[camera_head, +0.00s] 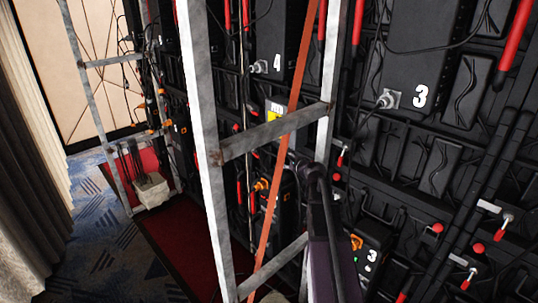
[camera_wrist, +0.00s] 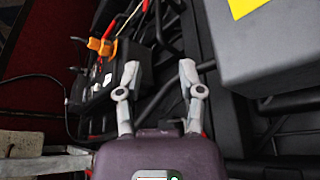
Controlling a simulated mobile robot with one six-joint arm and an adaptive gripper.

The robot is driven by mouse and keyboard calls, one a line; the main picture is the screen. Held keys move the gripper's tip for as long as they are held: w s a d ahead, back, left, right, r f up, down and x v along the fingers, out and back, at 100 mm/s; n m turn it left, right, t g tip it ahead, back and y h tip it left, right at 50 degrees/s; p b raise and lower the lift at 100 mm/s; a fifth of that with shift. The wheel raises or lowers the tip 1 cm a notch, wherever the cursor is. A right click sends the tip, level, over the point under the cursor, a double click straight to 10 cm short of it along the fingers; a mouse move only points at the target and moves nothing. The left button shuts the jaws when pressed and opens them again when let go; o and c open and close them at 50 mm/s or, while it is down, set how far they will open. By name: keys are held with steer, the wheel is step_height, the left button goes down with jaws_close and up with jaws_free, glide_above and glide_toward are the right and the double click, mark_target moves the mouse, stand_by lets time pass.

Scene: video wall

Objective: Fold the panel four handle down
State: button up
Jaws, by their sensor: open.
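My gripper (camera_head: 305,163) is in front of the wall's lower middle, right of the frame's upright. In the wrist view my gripper (camera_wrist: 156,80) has its two grey fingers apart, with nothing held between them. Dark bars lie beyond the fingertips, and a red piece (camera_wrist: 146,5) shows near the top edge.
The grey metal frame (camera_head: 205,120) stands close left of my arm, with a crossbar beside it. A black box with orange plugs (camera_wrist: 115,75) and a dark grey box with a yellow label (camera_wrist: 270,50) flank the fingers. Carpet (camera_head: 105,230) is open at left.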

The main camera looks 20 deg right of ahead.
mark_target(273, 154)
steer(key=shift+w+f, duration=0.1)
steer(key=shift+w, duration=0.15)
steer(key=b+x, duration=0.4)
steer(key=x, duration=0.9)
steer(key=shift+w+a, duration=0.1)
steer(key=shift+w, duration=0.05)
jaws_close()
